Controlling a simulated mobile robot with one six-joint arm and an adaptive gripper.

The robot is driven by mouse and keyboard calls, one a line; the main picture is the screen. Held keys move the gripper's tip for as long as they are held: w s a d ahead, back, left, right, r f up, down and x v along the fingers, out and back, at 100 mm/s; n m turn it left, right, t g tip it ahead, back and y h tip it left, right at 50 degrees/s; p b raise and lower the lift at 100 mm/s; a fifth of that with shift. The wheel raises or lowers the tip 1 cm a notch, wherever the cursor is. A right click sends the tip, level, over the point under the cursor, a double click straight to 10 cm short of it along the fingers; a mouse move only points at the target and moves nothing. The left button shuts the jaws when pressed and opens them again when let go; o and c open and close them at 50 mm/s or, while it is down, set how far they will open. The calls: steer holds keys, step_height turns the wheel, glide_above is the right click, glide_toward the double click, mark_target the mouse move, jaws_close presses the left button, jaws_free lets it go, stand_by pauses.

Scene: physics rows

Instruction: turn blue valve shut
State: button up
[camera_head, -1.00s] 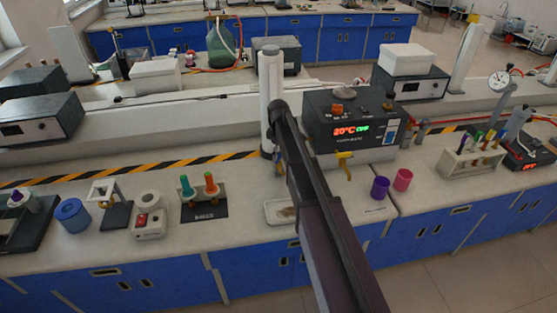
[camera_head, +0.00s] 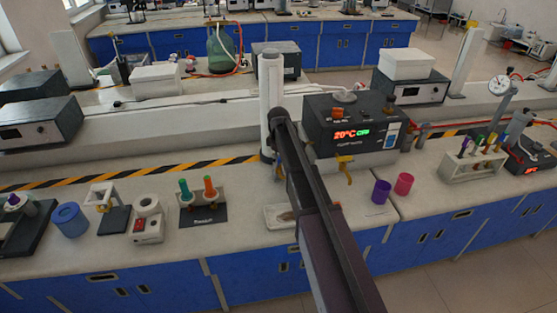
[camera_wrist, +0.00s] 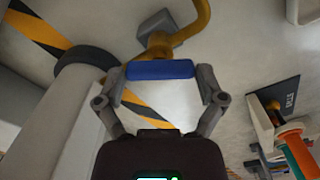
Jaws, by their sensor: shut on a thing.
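The blue valve handle (camera_wrist: 160,70) is a short blue bar on a curved yellow pipe (camera_wrist: 190,25), near the top middle of the wrist view. My gripper (camera_wrist: 161,80) is shut on the bar, with one finger at each end of it. The bar lies nearly level across the wrist picture. In the head view my own arm covers most of the gripper, and the handle cannot be made out clearly there.
A white column (camera_wrist: 60,115) stands close left of my gripper in the wrist view. A black device with a lit display (camera_head: 350,125), a yellow tap (camera_head: 344,166), a purple cup (camera_head: 381,191) and a pink cup (camera_head: 404,184) stand right of my arm. A shallow tray (camera_head: 272,221) lies beside my arm.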

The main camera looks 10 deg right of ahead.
steer(key=shift+m, duration=0.4)
steer(key=m, duration=1.1)
stand_by(0.7)
steer(key=o, duration=0.8)
steer(key=shift+n, duration=0.3)
